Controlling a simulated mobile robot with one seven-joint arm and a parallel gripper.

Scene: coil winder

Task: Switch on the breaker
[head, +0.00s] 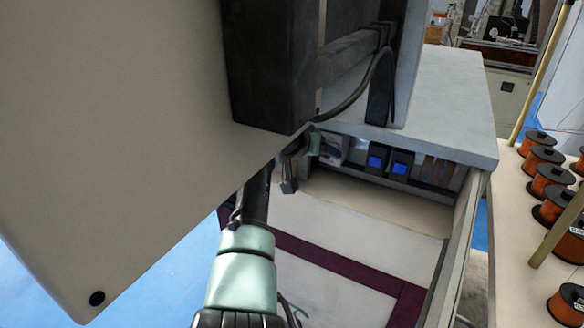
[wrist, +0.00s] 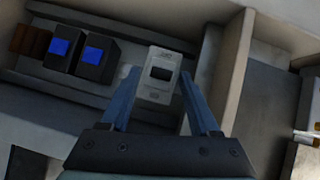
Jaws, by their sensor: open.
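The breaker (wrist: 158,88) is a pale module with a dark rectangular switch on its face, mounted in a row on a rail inside the cabinet. In the wrist view it sits between the two blue fingers of my gripper (wrist: 160,72). The fingers are apart, one on each side of it, and I cannot tell whether they touch it. In the head view the breaker (head: 332,150) shows small at the left end of the row. My gripper (head: 290,185) is partly hidden there by the large grey panel and my arm.
Two dark modules with blue faces (wrist: 78,52) sit beside the breaker, with brown parts (wrist: 30,40) beyond. A cabinet wall (wrist: 232,65) stands close on the other side. The grey panel (head: 110,130) hangs over my arm. Copper spools (head: 552,180) stand on the right bench.

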